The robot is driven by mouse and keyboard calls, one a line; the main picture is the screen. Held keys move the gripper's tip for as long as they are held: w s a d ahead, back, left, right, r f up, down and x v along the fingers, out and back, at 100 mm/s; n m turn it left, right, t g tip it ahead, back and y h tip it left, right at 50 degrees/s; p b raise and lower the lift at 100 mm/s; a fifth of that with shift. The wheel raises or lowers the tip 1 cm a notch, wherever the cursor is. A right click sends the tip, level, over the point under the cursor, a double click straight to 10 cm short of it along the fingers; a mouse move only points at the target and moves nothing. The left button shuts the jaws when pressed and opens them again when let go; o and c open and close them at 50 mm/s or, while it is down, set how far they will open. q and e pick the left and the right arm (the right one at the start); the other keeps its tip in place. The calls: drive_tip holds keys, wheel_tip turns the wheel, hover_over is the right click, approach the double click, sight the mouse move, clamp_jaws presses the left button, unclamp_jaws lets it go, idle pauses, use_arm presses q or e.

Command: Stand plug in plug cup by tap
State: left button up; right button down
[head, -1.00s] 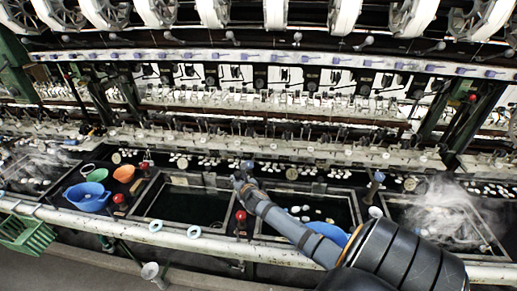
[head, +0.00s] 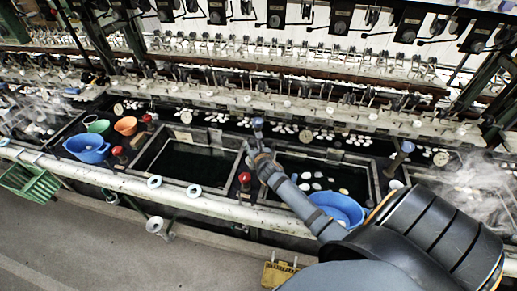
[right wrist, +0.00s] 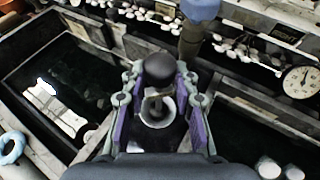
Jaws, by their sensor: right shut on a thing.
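My right gripper (right wrist: 158,92) is shut on the plug, a dark round knob (right wrist: 158,68) on a thin stem, between its purple finger pads. A pale ring (right wrist: 144,110) surrounds the stem's lower end; I cannot tell whether it is the plug's foot or the plug cup. In the head view my right gripper (head: 256,153) is over the divider between two middle basins. The blue-topped tap (head: 257,124) stands just behind it and shows in the right wrist view (right wrist: 198,10). The plug is too small to make out in the head view. My left gripper is not in view.
Dark water basins (head: 185,163) lie either side of the divider. A blue bowl (head: 338,208) sits in the right basin; blue (head: 87,148), green and orange bowls stand left. A red knob (head: 245,178) is close in front of my gripper. Pale rings (head: 194,190) lie on the front rail.

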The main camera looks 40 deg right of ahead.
drive_tip(key=shift+r, duration=0.25)
drive_tip(key=shift+a+r, duration=0.1)
drive_tip(key=shift+a, duration=0.05)
drive_tip(key=c, duration=1.1)
unclamp_jaws()
drive_tip(key=shift+s+a, duration=0.15)
drive_tip(key=shift+o, duration=0.3)
drive_tip(key=shift+s, duration=0.3)
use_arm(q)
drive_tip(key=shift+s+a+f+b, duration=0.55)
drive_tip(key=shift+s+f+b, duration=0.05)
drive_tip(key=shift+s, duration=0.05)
use_arm(e)
drive_tip(key=v, duration=1.1)
